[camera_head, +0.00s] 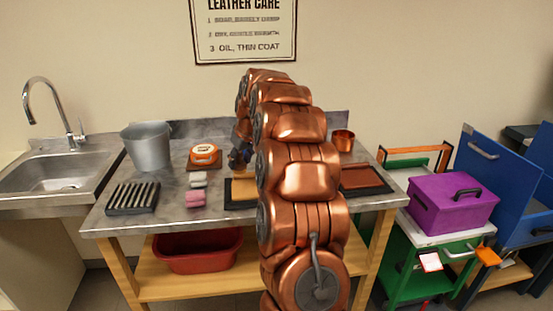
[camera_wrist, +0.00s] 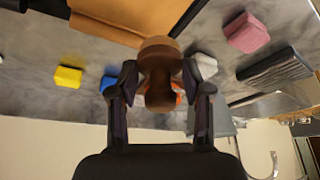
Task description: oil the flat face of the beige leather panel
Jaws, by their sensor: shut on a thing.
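My gripper (camera_wrist: 160,80) is shut on a brown, round-headed applicator (camera_wrist: 158,97) with a wide disc at one end, in the wrist view. In the head view my gripper (camera_head: 239,156) is partly hidden by my copper arm, above the bench behind the beige leather panel. The beige panel (camera_head: 243,189) lies flat on a dark mat, its right part hidden by my arm. It also shows at the top of the wrist view (camera_wrist: 150,12), apart from the applicator. An orange and white tin (camera_head: 204,152) stands on a brown square, left of my gripper.
White (camera_head: 198,180) and pink (camera_head: 195,199) blocks lie left of the panel. A black slatted rack (camera_head: 133,198) and grey bucket (camera_head: 147,147) stand farther left. A red-brown panel (camera_head: 362,177) and copper cup (camera_head: 342,140) are right of my arm. A yellow block (camera_wrist: 68,77) shows in the wrist view.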

